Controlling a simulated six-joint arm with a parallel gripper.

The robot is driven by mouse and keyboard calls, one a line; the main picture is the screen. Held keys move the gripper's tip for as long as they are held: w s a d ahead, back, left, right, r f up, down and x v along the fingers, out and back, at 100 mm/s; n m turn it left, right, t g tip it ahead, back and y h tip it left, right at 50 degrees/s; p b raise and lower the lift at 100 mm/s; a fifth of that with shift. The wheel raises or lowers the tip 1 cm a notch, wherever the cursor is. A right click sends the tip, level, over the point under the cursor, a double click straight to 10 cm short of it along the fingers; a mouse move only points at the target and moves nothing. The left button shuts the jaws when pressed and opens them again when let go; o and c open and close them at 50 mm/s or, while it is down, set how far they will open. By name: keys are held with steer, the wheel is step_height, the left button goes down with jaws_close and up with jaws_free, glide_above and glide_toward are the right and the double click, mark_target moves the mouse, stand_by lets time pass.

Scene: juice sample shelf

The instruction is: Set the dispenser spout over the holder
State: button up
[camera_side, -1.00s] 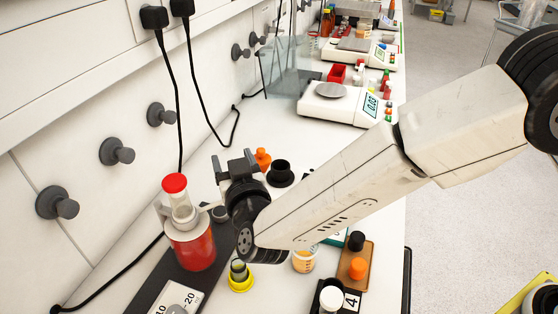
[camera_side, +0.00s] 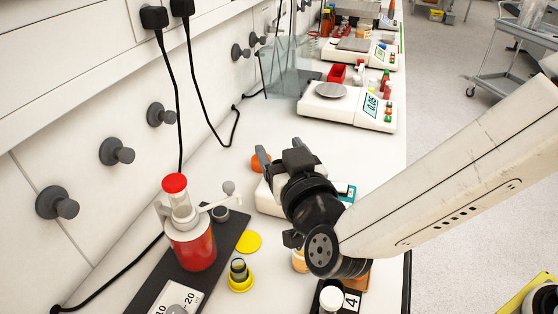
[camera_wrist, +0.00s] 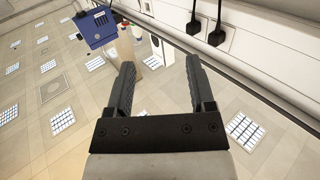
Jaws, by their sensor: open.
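The dispenser (camera_side: 194,246) is a red bottle with a clear neck and red cap, upright on a black base (camera_side: 232,228) at the left. Its pale spout arm (camera_side: 213,203) reaches right from the neck to a small grey knob (camera_side: 228,187). In the wrist view my gripper's fingers (camera_wrist: 160,66) are spread with nothing between.
A yellow disc (camera_side: 248,242) lies behind the holder. A scale (camera_side: 348,106) and red bin (camera_side: 337,73) are farther back. Wall knobs (camera_side: 117,151) and hanging cables line the left.

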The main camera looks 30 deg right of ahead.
steer(key=shift+s+d+r, duration=0.3)
steer(key=shift+s+d, duration=0.05)
steer(key=shift+s, duration=0.3)
steer(key=shift+w+a, duration=0.1)
steer(key=shift+w, duration=0.05)
steer(key=c, duration=0.8)
steer(key=shift+w+a+f, duration=0.1)
steer(key=shift+w+f, duration=0.05)
steer(key=shift+w, duration=0.1)
jaws_close()
steer(key=w+a+f+n+g+y, duration=0.2)
steer(key=w+a+n+g+y, duration=0.15)
steer(key=w, duration=0.25)
steer(key=w+a+f+n+g+y, duration=0.2)
steer(key=w+a+f+g+y, duration=0.15)
steer(key=w, duration=0.25)
steer(key=w+d+r+n+g+y, duration=0.2)
steer(key=d+n+g, duration=0.4)
steer(key=d+g, duration=0.5)
steer(key=shift+w+d+r+g+y, duration=0.2)
steer(key=shift+w+d+g+y, duration=0.1)
steer(key=shift+w+d, duration=0.2)
